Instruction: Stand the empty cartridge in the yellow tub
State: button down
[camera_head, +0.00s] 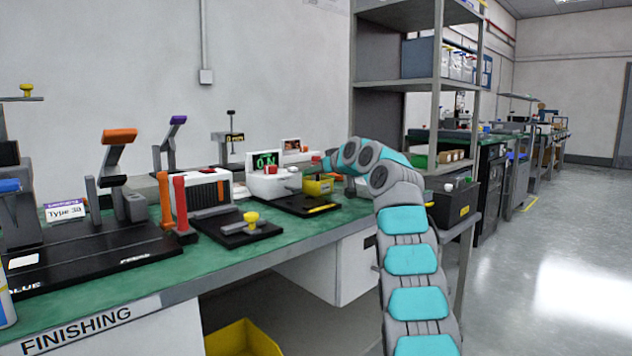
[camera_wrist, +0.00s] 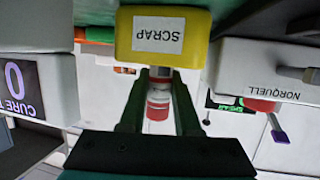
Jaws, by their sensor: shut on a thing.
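In the wrist view, which appears upside down, my gripper (camera_wrist: 160,78) is shut on a small red and white cartridge (camera_wrist: 158,105). The cartridge sits between the two dark fingers, and its far end is partly hidden. A yellow tub (camera_wrist: 190,52) with a "SCRAP" label lies just beyond the fingertips in that view. I cannot tell whether the cartridge touches it. In the head view, the small yellow tub (camera_head: 319,187) stands on the green bench. My arm reaches over the bench, and its end is close to this tub. The cartridge is not clear there.
A white device with a green-lit display (camera_head: 268,172) stands left of the tub. A device marked "NORQUELL" (camera_wrist: 270,75) is beside the tub in the wrist view. A dark box (camera_head: 452,202) sits at the right. A larger yellow bin (camera_head: 243,340) is under the bench.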

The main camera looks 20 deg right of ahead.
jog(key=shift+f, duration=0.25)
jog(key=shift+f, duration=0.1)
jog(key=shift+f, duration=0.1)
jog(key=c, duration=0.6)
grip_release()
jog(key=shift+r, duration=0.2)
jog(key=b+v, duration=0.3)
jog(key=v, duration=0.9)
jog(key=shift+b, duration=0.3)
